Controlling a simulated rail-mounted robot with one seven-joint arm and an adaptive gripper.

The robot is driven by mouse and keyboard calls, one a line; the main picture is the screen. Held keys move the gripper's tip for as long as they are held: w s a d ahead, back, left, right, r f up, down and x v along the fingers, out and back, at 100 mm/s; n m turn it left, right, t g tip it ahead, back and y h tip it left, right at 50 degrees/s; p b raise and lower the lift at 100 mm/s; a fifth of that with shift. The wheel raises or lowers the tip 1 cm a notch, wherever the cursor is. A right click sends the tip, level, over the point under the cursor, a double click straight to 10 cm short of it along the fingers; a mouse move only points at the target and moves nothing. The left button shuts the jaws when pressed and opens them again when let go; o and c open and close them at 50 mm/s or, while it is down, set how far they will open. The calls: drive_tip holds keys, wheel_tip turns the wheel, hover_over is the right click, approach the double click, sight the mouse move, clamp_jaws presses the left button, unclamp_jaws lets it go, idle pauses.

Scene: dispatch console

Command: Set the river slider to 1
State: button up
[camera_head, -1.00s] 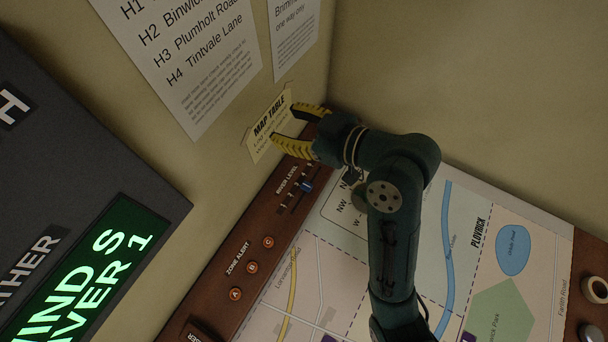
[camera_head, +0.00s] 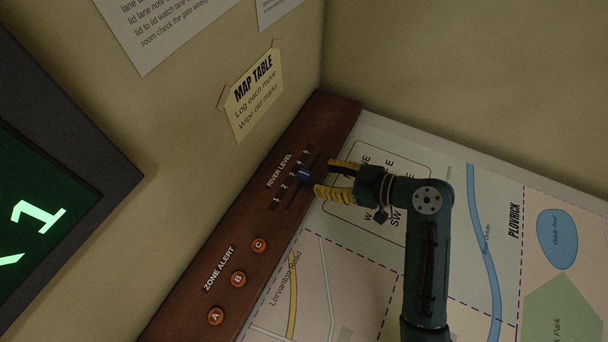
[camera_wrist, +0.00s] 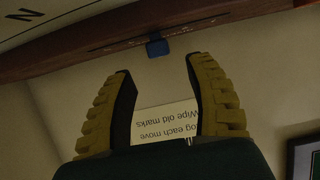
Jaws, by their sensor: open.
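The river slider's blue knob (camera_head: 304,176) sits about the middle of its slot, near the 3, on the brown wooden edge panel under the label RIVER LEVEL. My gripper (camera_head: 325,177) is open and empty, just right of the knob, its yellow ribbed fingers pointing left towards it. In the wrist view the knob (camera_wrist: 158,47) shows beyond and between the spread fingertips (camera_wrist: 161,66). The fingers do not appear to touch the knob.
Orange ZONE ALERT buttons A, B and C (camera_head: 238,278) lie farther down the panel. The map (camera_head: 400,270) lies to the right. A MAP TABLE note (camera_head: 252,92) is on the wall. A dark display (camera_head: 45,215) with a green 1 stands at left.

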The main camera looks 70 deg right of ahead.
sight(307, 175)
drive_tip(key=b+x, duration=0.1)
drive_tip(key=x, duration=0.5)
drive_tip(key=shift+w+d, duration=0.1)
drive_tip(key=shift+w, duration=0.15)
drive_tip(key=shift+c, duration=0.2)
drive_tip(key=shift+s, duration=0.1)
clamp_jaws()
